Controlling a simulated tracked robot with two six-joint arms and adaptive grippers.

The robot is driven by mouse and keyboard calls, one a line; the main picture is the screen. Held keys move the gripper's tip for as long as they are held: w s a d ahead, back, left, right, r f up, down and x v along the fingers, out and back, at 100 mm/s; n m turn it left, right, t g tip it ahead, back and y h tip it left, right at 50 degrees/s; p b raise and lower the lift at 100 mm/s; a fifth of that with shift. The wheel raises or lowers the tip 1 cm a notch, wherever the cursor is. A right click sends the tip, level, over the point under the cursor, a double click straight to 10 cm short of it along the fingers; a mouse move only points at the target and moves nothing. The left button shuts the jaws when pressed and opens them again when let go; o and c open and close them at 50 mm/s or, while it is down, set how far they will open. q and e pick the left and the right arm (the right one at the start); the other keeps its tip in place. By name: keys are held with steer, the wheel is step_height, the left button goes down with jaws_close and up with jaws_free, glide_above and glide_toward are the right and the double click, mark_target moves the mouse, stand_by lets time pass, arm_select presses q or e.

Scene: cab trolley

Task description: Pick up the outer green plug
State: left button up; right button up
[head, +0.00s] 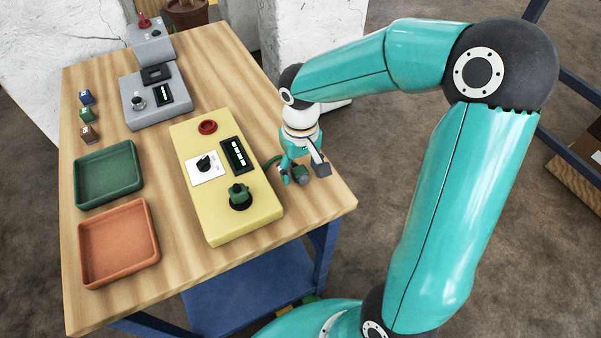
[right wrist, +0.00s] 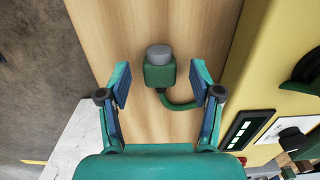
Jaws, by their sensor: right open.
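The outer green plug (right wrist: 160,76), a green block with a grey round end, lies on the wooden table beside the yellow box (head: 215,215). Its green cable (right wrist: 182,105) curves toward the box. My right gripper (head: 303,175) is open above the table's right edge. In the right wrist view its two fingers stand on either side of the plug, with gaps and no clear contact. In the head view the plug (head: 301,173) is partly hidden by the fingers. My left gripper is not in view.
The yellow box bears a red button (head: 208,127) and a black knob (head: 203,163). A green tray (head: 108,201) and an orange tray (head: 149,220) lie at the left. Grey devices (head: 143,118) and small blocks (head: 88,134) stand farther back. White walls rise behind.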

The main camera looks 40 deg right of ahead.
mark_target(300, 171)
steer(key=shift+c, duration=0.3)
jaws_close()
steer(key=shift+r, duration=0.1)
step_height(300, 171, up, 20)
steer(key=p, duration=0.1)
steer(key=shift+p, duration=0.35)
